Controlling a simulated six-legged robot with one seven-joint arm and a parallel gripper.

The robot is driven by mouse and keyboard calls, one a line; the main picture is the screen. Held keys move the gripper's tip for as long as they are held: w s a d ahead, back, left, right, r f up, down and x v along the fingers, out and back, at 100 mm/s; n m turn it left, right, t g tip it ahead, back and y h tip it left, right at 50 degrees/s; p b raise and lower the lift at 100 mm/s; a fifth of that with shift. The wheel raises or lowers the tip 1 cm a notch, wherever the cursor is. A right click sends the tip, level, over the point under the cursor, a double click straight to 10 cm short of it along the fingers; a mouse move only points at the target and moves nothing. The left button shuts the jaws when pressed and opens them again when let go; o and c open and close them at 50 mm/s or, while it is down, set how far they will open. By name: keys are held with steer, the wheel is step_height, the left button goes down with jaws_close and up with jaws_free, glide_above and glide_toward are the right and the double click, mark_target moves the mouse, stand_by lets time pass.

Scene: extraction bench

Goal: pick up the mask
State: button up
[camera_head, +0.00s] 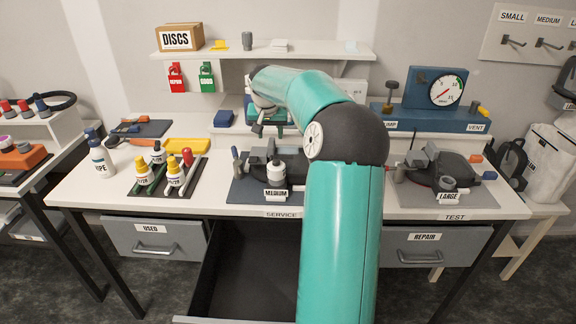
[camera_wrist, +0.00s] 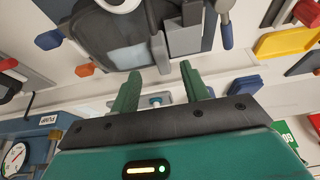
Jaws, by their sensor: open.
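The blue gauge unit (camera_head: 412,113) is at the right. An open drawer (camera_head: 240,275) juts out in front.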

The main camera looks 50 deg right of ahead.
mark_target(271, 143)
steer(key=x, duration=0.5)
steer(key=shift+w, duration=0.15)
steer(key=shift+d+r, duration=0.1)
jaws_close()
